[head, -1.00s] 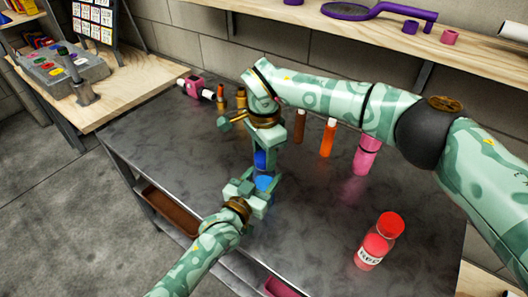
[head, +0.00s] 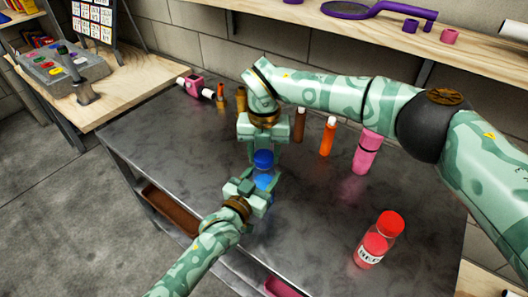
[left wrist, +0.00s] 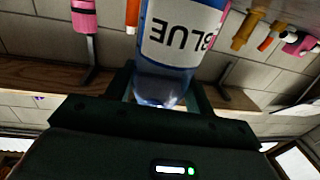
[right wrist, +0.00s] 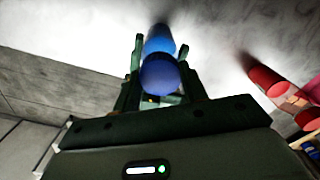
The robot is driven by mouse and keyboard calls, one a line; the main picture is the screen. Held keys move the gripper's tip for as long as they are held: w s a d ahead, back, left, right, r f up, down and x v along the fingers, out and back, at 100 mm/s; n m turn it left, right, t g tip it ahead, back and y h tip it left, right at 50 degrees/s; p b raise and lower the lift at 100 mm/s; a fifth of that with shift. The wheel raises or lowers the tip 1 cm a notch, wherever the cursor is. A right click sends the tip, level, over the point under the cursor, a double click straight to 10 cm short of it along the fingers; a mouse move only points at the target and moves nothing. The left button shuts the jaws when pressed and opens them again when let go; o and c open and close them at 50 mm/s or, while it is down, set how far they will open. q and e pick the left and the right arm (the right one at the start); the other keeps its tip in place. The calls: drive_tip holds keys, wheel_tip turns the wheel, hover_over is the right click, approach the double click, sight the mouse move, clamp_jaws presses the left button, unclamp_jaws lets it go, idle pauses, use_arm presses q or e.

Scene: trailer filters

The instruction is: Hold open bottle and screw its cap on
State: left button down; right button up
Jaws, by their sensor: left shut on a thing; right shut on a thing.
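The blue bottle (head: 264,181) stands upright over the table in the head view. In the left wrist view its clear body (left wrist: 172,50) carries a white label reading BLUE. My left gripper (head: 261,189) is shut around the bottle's body from the front. The dark blue cap (head: 263,158) is above the bottle's top, between the fingers of my right gripper (head: 264,152), which is shut on it from above. The right wrist view shows the cap (right wrist: 159,76) in line with the blue bottle beyond. I cannot tell whether cap and neck touch or how the threads sit.
A red bottle (head: 379,240) stands at the right of the dark table (head: 310,225). The table's left part is clear.

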drive_tip(key=m, duration=0.5)
drive_tip(key=shift+m, duration=0.4)
drive_tip(key=o, duration=1.2)
wheel_tip(320, 180, up, 12)
use_arm(q)
drive_tip(key=shift+c, duration=2.3)
unclamp_jaws()
